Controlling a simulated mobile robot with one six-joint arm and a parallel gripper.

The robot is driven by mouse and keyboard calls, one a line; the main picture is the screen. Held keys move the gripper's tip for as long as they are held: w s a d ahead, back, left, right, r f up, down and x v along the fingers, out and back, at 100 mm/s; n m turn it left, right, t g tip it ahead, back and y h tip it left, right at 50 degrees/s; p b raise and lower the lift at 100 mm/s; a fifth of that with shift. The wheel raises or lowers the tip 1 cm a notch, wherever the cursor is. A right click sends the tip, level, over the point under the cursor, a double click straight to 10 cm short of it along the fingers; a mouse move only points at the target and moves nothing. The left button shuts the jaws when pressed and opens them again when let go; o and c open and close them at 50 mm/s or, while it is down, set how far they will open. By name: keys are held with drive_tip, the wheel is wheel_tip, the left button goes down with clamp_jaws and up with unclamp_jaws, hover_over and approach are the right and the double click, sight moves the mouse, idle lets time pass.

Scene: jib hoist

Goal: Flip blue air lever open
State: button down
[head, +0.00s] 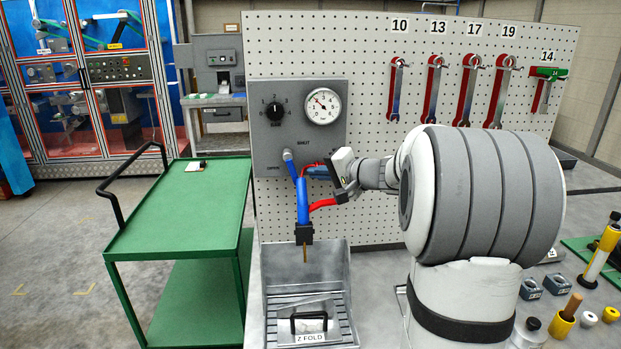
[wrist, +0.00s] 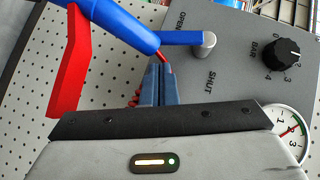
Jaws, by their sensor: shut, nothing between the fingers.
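The blue air lever (head: 289,160) is on the grey panel (head: 263,140) and points down in the head view. In the wrist view the lever (wrist: 182,38) runs left from its grey pivot (wrist: 204,46), alongside the OPEN label; the SHUT label is on the other side of it. My gripper (head: 308,172) is shut and empty, just right of the lever in the head view. In the wrist view my gripper (wrist: 160,66) has its fingertips just below the lever's free end; I cannot tell if they touch it.
A blue air gun (head: 303,203) with a red handle (head: 323,204) hangs close below the lever in a black holder (head: 304,234). A black knob (head: 275,110) and a gauge (head: 323,105) are above. A metal tray (head: 337,268) stands below, and a green cart (head: 180,205) to the left.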

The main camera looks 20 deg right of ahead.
sight(292, 167)
drive_tip(key=w+d+f+b+v, duration=0.1)
drive_tip(key=b+v, duration=0.1)
drive_tip(key=v, duration=0.9)
drive_tip(key=w+a+r+n+g+h+p, duration=0.2)
drive_tip(key=w+r+n+g+h+p, duration=0.1)
drive_tip(key=w+r+n+g+p, duration=0.35)
drive_tip(key=w+a+f+g, duration=0.1)
drive_tip(key=w+a+f, duration=0.2)
drive_tip(key=a+f, duration=0.3)
drive_tip(key=shift+a+f+n+h+p, duration=0.3)
drive_tip(key=shift+a+f+n+p, duration=0.1)
drive_tip(key=shift+f, duration=0.45)
